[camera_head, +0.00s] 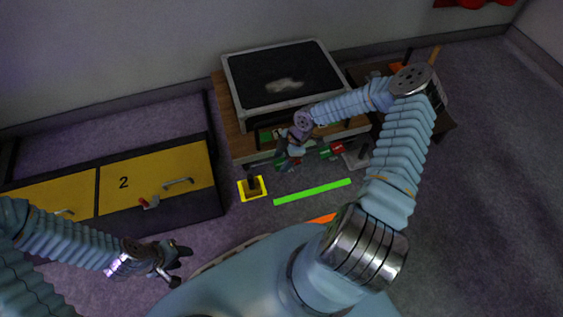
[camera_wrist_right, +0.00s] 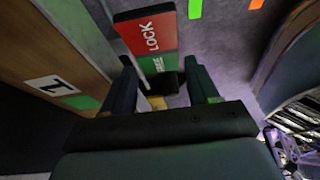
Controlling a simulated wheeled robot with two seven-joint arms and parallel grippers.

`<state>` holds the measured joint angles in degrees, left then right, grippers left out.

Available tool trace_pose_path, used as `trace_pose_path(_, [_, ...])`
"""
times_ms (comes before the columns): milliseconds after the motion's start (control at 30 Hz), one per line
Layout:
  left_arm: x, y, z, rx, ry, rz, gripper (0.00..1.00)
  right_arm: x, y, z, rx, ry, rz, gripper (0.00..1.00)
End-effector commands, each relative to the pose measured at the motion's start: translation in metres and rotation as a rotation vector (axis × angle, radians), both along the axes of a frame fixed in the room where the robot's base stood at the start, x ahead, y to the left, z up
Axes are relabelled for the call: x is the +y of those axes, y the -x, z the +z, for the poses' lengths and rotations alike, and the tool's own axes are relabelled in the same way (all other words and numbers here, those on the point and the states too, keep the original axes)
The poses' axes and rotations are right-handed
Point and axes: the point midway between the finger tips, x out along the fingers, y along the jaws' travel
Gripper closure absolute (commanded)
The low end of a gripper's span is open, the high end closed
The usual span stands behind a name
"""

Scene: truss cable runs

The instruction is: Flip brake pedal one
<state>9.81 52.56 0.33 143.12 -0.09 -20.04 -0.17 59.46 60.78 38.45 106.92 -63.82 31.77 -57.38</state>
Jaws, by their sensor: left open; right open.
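A plate with a red LOCK half (camera_wrist_right: 148,31) and a green half, its word partly hidden, shows in the right wrist view beyond my right gripper's (camera_wrist_right: 161,75) fingers. A small black block (camera_wrist_right: 171,83) shows between those fingers at the green end; I cannot tell whether they touch it. A card marked 1 (camera_wrist_right: 52,85) is on the wooden side at left. In the head view my right gripper (camera_head: 290,158) is at the wooden unit's front edge, left of a small red and green piece (camera_head: 334,151). My left gripper (camera_head: 176,264) is open and empty, below the yellow drawers.
A wooden unit (camera_head: 229,118) with a black-topped box (camera_head: 285,77) stands at the back. A yellow-drawer cabinet (camera_head: 145,180) marked 2 is at left. A yellow square (camera_head: 252,188) with a dark post and a green strip (camera_head: 312,192) are on the floor. Open floor lies at right.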

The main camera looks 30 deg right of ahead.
Motion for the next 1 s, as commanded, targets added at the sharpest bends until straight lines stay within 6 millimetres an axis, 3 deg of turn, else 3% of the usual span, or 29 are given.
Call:
trace_pose_path(100, [-0.0003,0.0001,-0.0021,0.001,0.001,0.000,0.57,0.0040,-0.0011,-0.0092,-0.001,0.000,0.002,0.40])
trace_pose_path(400, [-0.0004,0.0001,-0.0020,0.001,0.001,0.000,0.57,0.0051,-0.0012,-0.0114,0.000,0.000,0.000,0.40])
trace_pose_path(433, [-0.0004,0.0001,-0.0020,0.001,0.001,0.000,0.57,0.0051,-0.0012,-0.0114,0.000,0.000,0.000,0.42])
trace_pose_path(700, [-0.0003,0.0001,-0.0020,0.001,0.001,0.000,0.57,0.0050,-0.0013,-0.0112,0.000,0.000,0.000,0.82])
trace_pose_path(1000, [0.0000,0.0000,-0.0004,0.000,0.000,0.000,0.57,0.0002,0.0012,-0.0113,-0.029,-0.149,-0.009,0.82])
